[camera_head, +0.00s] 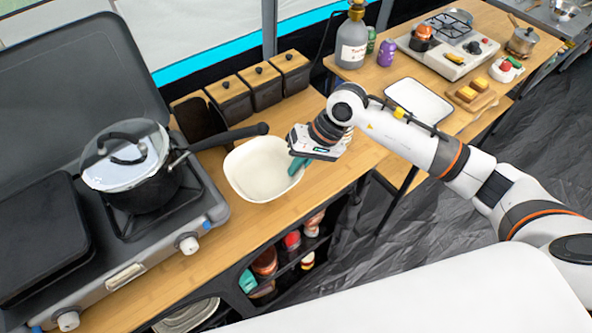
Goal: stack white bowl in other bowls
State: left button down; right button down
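A white bowl (250,180) with a squarish rounded rim stands upright on the wooden counter, right of the pot and in front of the black canisters. It looks empty. My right gripper (298,166) points down at the bowl's right rim, its teal fingertip overlapping the rim in the picture. I cannot tell whether it grips the rim, as the hand hides part of the fingers. Pale round dishes (187,316), cut off at the bottom edge, show on the shelf under the counter; they may be bowls. My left gripper is out of view.
A lidded pot (140,175) stands on the grey stove (210,205); its black handle reaches behind the bowl. Wooden-lidded canisters (268,85) line the counter's back. A white tray (418,101) lies on the table at right. The counter (240,235) in front of the bowl is clear.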

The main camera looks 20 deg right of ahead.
notch_tip(320, 180, down, 3)
jog(key=shift+f+p, duration=0.1)
jog(key=shift+p, duration=0.45)
jog(key=shift+f+b, duration=0.35)
jog(key=c, duration=1.6)
grip_release()
